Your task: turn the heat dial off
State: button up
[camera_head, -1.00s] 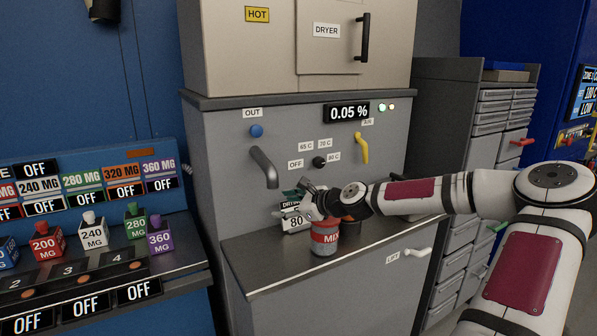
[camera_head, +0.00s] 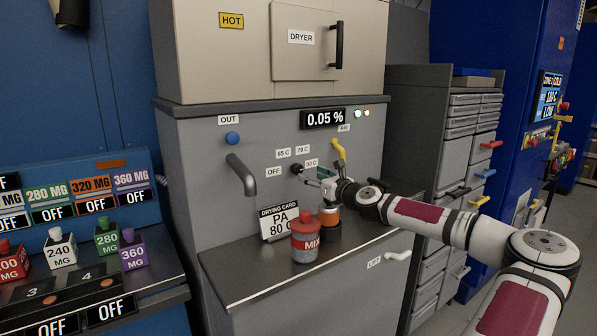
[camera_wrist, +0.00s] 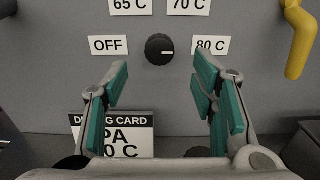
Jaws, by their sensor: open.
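The heat dial is a round black knob (camera_wrist: 159,49) on the grey dryer panel. In the wrist view its white pointer mark faces right, towards the "80 C" label (camera_wrist: 211,45). The "OFF" label (camera_wrist: 109,45) is left of the dial, with "65 C" and "70 C" above. In the head view the dial (camera_head: 297,169) shows just beyond my gripper (camera_head: 318,178). In the wrist view my gripper (camera_wrist: 164,95) has its teal-padded fingers spread wide, below and either side of the dial, apart from it and empty.
A yellow air lever (camera_wrist: 299,40) is right of the dial, and a grey spout (camera_head: 241,174) is left. On the shelf below stand a drying card reading "PA 80 C" (camera_head: 279,222), a red-lidded MIX jar (camera_head: 305,240) and an orange-banded container (camera_head: 329,217).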

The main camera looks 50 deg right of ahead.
aim_at(299, 169)
jog(key=x, duration=0.8)
jog(key=shift+w, duration=0.15)
jog(key=c, duration=1.2)
